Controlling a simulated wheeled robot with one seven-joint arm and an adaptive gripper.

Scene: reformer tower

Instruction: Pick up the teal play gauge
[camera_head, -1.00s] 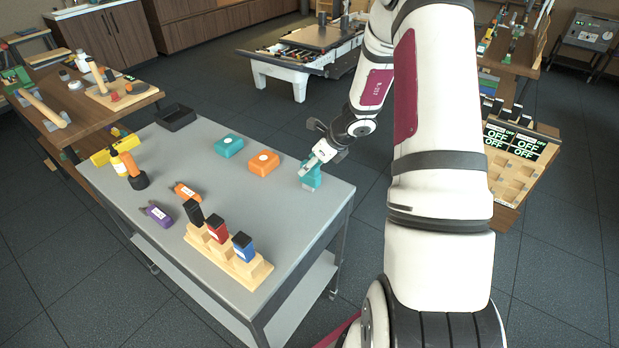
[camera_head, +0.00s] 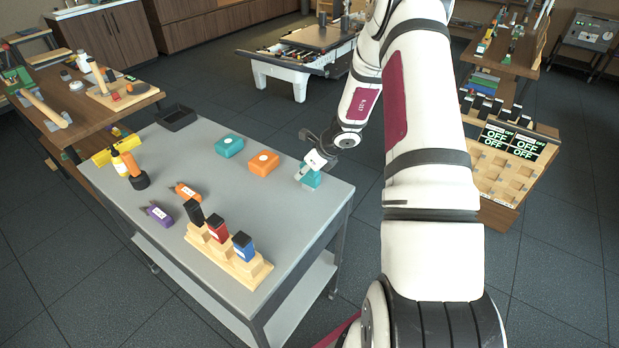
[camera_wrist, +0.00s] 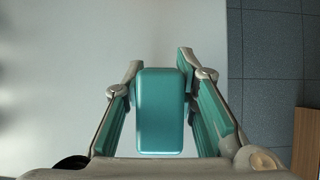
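A teal block-like piece (camera_head: 311,180), which I take to be the teal play gauge, stands near the right edge of the grey table. My gripper (camera_head: 307,167) is over it, pointing down. In the wrist view the teal piece (camera_wrist: 160,110) lies between the two fingers of my gripper (camera_wrist: 160,75), with one finger close along each side. I cannot tell whether both fingers press on it. It appears to rest on the table. In the head view my gripper hides its upper part.
On the grey table (camera_head: 290,215) are a teal box (camera_head: 229,146), an orange box (camera_head: 263,163), a wooden stand (camera_head: 230,257) with colored blocks, purple (camera_head: 159,214) and orange (camera_head: 187,192) tools, and a black tray (camera_head: 176,117). The table's right edge is close to my gripper.

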